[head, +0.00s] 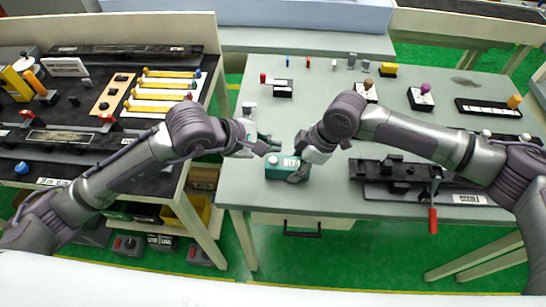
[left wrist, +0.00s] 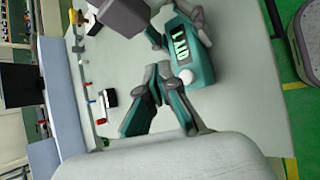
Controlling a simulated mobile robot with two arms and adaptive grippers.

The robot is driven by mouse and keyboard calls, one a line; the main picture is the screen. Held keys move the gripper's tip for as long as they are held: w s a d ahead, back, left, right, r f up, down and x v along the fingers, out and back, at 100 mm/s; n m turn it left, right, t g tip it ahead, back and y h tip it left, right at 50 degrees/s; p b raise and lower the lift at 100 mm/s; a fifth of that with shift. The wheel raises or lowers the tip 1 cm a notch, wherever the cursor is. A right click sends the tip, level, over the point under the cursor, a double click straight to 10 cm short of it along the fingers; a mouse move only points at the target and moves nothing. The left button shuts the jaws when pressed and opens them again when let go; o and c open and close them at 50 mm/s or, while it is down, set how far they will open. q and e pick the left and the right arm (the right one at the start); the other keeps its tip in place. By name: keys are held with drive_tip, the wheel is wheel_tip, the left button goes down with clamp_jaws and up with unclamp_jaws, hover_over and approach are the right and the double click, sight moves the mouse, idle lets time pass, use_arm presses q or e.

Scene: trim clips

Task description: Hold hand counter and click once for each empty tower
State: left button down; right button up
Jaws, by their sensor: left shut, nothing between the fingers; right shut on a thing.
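The teal hand counter (head: 277,168) is near the front edge of the grey-green table, with my right gripper (head: 300,172) shut on it. In the left wrist view the counter (left wrist: 182,30) shows a dark display with light digits, too blurred to read, and a white button (left wrist: 187,76) at its end. My left gripper (head: 270,147) is shut and empty, just beyond the counter. In the left wrist view its fingertips (left wrist: 160,72) are close beside the button; I cannot tell whether they touch it. No tower can be clearly identified as empty.
Small coloured posts, among them a yellow block (head: 388,70), stand along the back. Black-and-white bases (head: 421,100) carry knobs. A dark fixture (head: 400,172) with a red-handled lever lies right of the counter. A dark bench (head: 60,150) with parts stands left.

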sight(271, 161)
use_arm(q)
drive_tip(key=shift+r, duration=1.55)
use_arm(e)
drive_tip(key=o, duration=1.3)
